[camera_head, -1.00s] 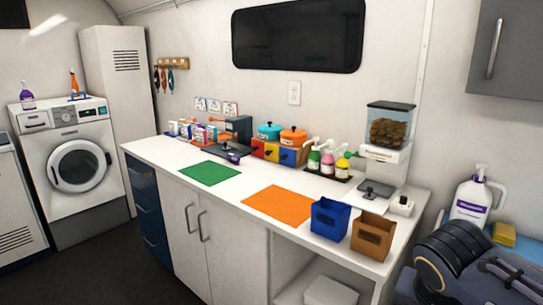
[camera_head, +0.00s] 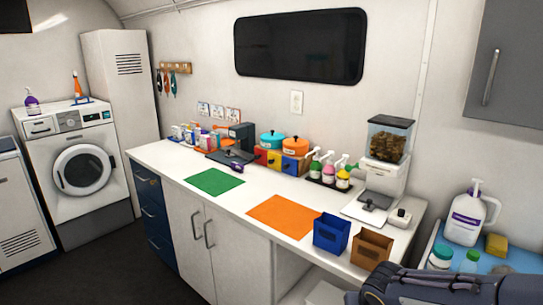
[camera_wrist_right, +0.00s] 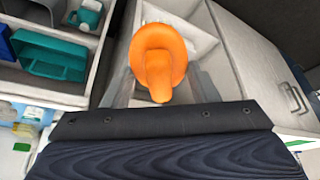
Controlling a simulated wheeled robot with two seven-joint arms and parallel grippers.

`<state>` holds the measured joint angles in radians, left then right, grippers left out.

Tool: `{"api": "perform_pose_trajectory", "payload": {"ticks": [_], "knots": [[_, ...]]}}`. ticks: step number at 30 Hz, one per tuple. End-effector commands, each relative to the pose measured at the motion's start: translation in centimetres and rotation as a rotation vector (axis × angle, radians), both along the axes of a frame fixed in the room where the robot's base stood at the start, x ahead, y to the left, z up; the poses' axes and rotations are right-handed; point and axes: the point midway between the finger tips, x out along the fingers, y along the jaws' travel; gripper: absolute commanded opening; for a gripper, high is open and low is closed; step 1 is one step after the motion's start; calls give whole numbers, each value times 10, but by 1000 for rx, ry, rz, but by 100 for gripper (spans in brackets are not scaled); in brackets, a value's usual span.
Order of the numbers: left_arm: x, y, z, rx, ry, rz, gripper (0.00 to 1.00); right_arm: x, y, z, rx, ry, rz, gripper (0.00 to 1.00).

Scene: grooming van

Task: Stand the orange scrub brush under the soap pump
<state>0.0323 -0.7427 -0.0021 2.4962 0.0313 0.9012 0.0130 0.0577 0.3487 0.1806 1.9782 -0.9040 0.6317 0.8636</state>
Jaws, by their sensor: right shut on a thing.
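In the right wrist view an orange object with a rounded head and a short handle, which looks like the orange scrub brush (camera_wrist_right: 158,60), is held at my right gripper (camera_wrist_right: 158,103). My right gripper is shut on it; the fingertips are not clearly seen. In the head view, three pump bottles (camera_head: 328,170) with green, pink and yellow colours stand on a dark tray at the back of the counter. A large white pump jug (camera_head: 467,214) stands at the right. I cannot tell which is the soap pump. My left gripper is in neither view.
The white counter (camera_head: 180,157) carries a green mat (camera_head: 214,181), an orange mat (camera_head: 284,216), a blue bin (camera_head: 331,233), a brown bin (camera_head: 371,248) and a food dispenser (camera_head: 385,160). A yellow sponge (camera_head: 496,245) and jars stand on the blue surface at right.

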Motion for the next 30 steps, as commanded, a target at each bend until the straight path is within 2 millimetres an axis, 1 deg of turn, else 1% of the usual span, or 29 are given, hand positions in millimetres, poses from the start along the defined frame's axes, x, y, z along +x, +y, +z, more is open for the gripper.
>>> {"api": "perform_pose_trajectory", "payload": {"ticks": [1,4,6,8,12,15,18,30], "knots": [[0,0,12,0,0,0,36,2,7,-4,1,9,44,29],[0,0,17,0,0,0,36,6,14,-17,5,8,105,29],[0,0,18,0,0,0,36,5,18,-26,3,8,129,29],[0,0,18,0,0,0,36,0,18,-36,-1,5,137,29],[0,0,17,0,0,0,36,-17,18,-61,-6,1,140,29],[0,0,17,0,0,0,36,-28,19,-72,2,5,140,29],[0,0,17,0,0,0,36,-34,18,-77,10,9,137,29],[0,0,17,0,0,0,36,-33,19,-76,8,4,139,29]]}}
